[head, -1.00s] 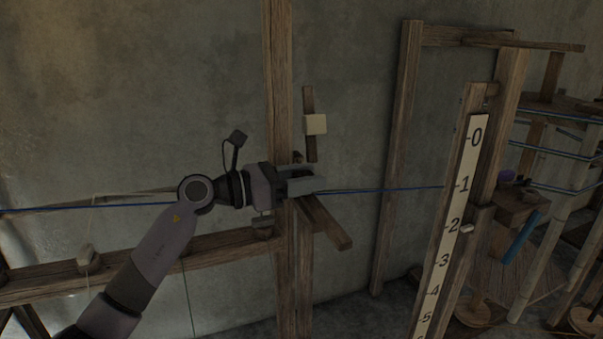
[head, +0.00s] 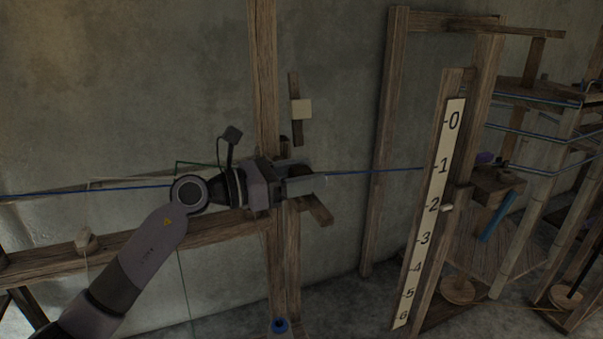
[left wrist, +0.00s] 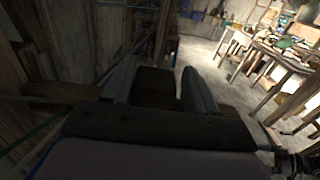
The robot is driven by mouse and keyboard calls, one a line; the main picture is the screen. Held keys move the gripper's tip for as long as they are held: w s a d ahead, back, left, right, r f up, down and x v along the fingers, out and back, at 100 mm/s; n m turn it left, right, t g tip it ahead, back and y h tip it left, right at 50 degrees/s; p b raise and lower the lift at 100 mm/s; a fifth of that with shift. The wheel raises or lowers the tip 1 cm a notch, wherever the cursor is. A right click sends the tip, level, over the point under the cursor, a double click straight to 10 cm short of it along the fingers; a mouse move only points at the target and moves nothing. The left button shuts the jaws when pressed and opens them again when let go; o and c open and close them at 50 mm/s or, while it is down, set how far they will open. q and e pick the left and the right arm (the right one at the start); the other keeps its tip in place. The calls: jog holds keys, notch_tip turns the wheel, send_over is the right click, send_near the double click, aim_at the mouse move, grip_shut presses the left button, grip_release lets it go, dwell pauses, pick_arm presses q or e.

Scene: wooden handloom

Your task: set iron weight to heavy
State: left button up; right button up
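My left gripper (head: 305,178) is in front of the upright wooden post (head: 263,85) in the head view, its fingers pointing right and spread apart. In the left wrist view the two fingers (left wrist: 160,85) also stand apart. A dark brown wooden piece (left wrist: 155,88) shows between them; I cannot tell whether they touch it. A short wooden arm (head: 320,209) sticks out just below the fingers. A pale square block (head: 301,109) sits on a thin upright slat above the gripper. I cannot make out the iron weight for certain. My right gripper is not in view.
A number scale (head: 432,215) stands on a post to the right, with a small pale peg (head: 447,208). A blue thread (head: 375,170) runs level behind the gripper. A blue ring-shaped thing (head: 280,326) is at the bottom.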

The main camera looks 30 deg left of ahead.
pick_arm(q)
jog(key=shift+s+a+f, duration=0.1)
jog(key=shift+s+a, duration=0.05)
jog(key=b+v, duration=0.2)
jog(key=v, duration=0.4)
jog(key=shift+s+a, duration=0.25)
jog(key=shift+s, duration=0.05)
dwell(0.4)
